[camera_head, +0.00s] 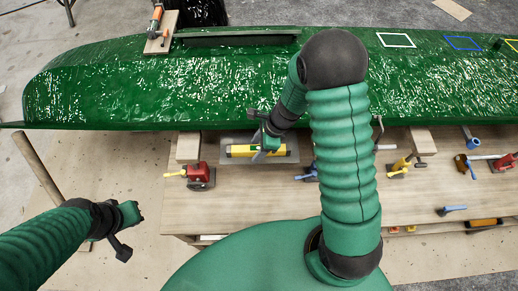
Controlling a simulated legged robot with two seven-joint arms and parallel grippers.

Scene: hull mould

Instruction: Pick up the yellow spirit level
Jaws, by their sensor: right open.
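The yellow spirit level (240,151) lies on a grey plate (232,161) on the wooden bench, just in front of the green hull. My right gripper (261,138) is open, right over the right part of the spirit level and partly hiding it. I cannot tell whether its fingers touch the level. My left gripper (128,234) hangs at the lower left, off the bench's left end and far from the level.
The green hull mould (200,90) runs across behind the bench (240,203). A red clamp (200,174) stands left of the level. A yellow clamp (400,166) and several other tools lie to the right. A wooden pole (38,168) leans at the left.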

